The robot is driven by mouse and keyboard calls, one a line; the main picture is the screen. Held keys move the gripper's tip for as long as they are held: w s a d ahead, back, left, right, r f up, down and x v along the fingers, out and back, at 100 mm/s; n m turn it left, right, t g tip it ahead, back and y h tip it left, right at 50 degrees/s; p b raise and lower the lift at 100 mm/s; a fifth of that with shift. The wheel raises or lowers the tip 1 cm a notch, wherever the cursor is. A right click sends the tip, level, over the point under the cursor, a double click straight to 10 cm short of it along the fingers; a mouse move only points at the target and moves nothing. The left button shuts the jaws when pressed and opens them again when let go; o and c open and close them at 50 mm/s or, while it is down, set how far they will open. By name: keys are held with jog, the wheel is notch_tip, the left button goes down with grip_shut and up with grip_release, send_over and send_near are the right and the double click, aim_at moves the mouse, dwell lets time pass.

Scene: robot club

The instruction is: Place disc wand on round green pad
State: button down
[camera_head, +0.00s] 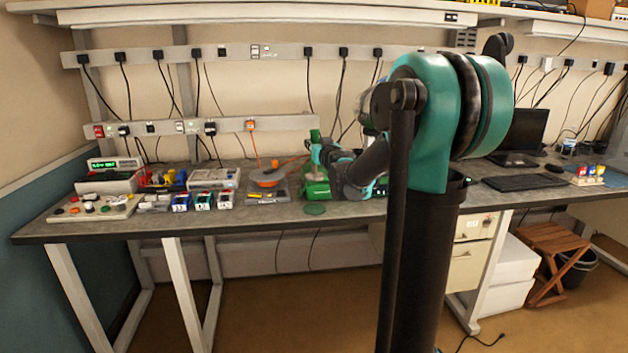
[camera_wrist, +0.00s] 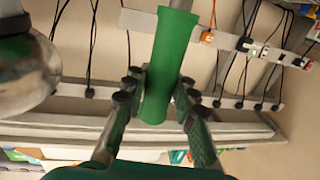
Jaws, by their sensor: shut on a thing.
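The disc wand (camera_wrist: 166,70) shows in the wrist view as a green cylinder with a grey shaft at the top edge; its far end is out of that view. My gripper (camera_wrist: 160,88) is shut on the green cylinder, with fingers on both sides of it. In the head view my gripper (camera_head: 320,152) is small, above the bench, with a bit of green at its tip; the wand's full shape there cannot be told.
A green object (camera_head: 316,188) stands on the bench behind the pad. Instruments and small coloured boxes (camera_head: 202,201) fill the left. A keyboard (camera_head: 525,182) and laptop (camera_head: 524,133) are at right.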

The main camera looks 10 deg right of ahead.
aim_at(314, 174)
notch_tip(314, 174, down, 12)
jog(key=shift+f, duration=0.1)
dwell(0.4)
jog(key=c, duration=1.2)
grip_release()
jog(key=shift+f, duration=0.1)
